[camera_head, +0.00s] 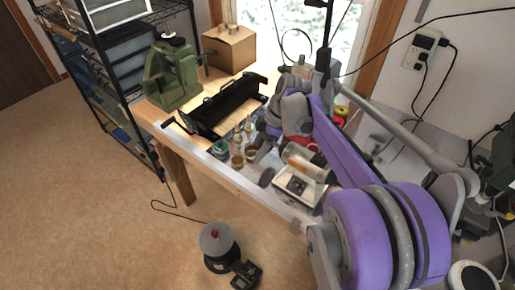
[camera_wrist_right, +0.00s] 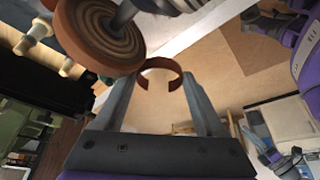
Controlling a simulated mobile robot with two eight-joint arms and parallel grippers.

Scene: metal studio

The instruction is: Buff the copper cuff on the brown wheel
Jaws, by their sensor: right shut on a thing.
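The copper cuff (camera_wrist_right: 166,70) is an open, C-shaped band between the fingertips of my right gripper (camera_wrist_right: 160,85) in the right wrist view. The gripper is shut on it. The brown wheel (camera_wrist_right: 98,38) is a round disc with ringed layers on a grey spindle, at the upper left of that view. The cuff is close beside the wheel's edge; I cannot tell whether they touch. In the head view my right arm reaches over the bench, and I cannot make out the cuff or the wheel there. My left gripper is not clearly in view.
The wooden bench (camera_head: 155,113) holds a green machine (camera_head: 173,75), a black tray (camera_head: 222,105), a cardboard box (camera_head: 229,47), several small jars and a white boxy device (camera_head: 299,187). A black shelf rack stands left. A grey-topped machine (camera_head: 216,240) is on the floor, with clear floor left.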

